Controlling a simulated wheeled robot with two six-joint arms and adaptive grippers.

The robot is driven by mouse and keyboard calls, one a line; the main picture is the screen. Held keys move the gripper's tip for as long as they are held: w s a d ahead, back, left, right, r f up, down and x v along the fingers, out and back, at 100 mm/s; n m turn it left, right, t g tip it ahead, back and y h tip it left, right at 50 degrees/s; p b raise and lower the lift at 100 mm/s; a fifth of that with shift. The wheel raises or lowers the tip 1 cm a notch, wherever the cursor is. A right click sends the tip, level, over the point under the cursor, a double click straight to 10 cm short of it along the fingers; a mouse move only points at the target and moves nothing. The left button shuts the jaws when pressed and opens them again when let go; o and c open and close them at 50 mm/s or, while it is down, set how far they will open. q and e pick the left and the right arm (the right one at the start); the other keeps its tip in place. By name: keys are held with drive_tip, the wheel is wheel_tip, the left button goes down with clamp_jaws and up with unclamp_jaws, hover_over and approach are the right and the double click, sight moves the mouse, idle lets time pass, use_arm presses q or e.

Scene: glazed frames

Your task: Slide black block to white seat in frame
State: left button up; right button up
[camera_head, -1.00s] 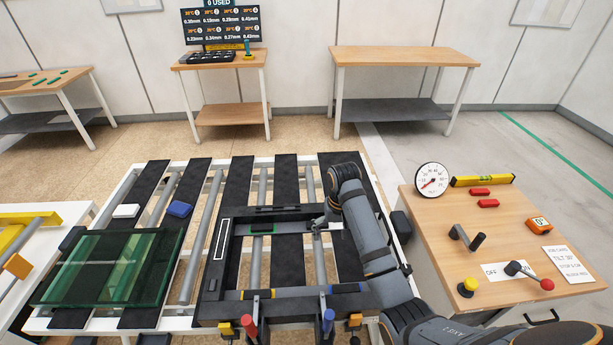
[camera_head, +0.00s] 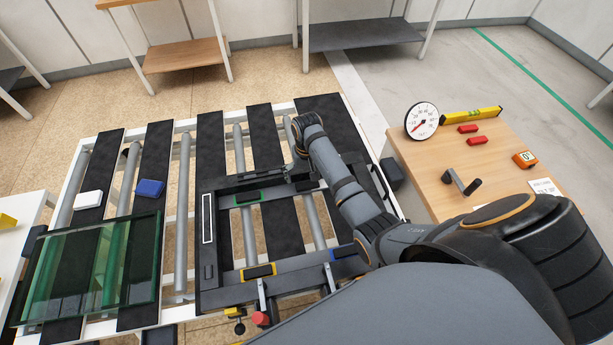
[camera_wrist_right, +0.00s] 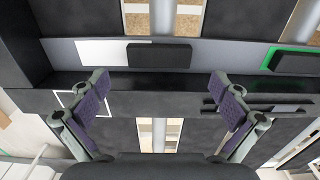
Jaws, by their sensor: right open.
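The black block (camera_wrist_right: 162,57) lies in the channel of the dark frame (camera_head: 208,285). In the right wrist view the white seat (camera_wrist_right: 100,52) shows directly left of the block; whether it runs under the block is hidden. In the head view my arm covers the white seat. My right gripper (camera_wrist_right: 160,84) is open and empty. Its two fingers are spread wider than the block, with the tips short of it and apart from it. In the head view the gripper (camera_head: 298,170) is over the frame's far rail. My left gripper is out of view.
A green-outlined seat (camera_head: 248,197) holds another dark block. Yellow (camera_head: 258,271) and blue (camera_head: 345,251) seats are on the near rail. A green glass pane (camera_head: 85,268) lies left, with white (camera_head: 88,199) and blue (camera_head: 150,188) pieces behind it. A wooden control table (camera_head: 440,180) stands right.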

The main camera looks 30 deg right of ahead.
sight(307, 186)
drive_tip(key=shift+f, duration=0.7)
drive_tip(key=shift+s+f, duration=0.1)
drive_tip(key=shift+f, duration=0.6)
drive_tip(key=c, duration=0.7)
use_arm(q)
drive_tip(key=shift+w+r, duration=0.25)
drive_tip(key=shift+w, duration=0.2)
use_arm(e)
drive_tip(key=c, duration=0.5)
drive_tip(key=shift+d, duration=0.1)
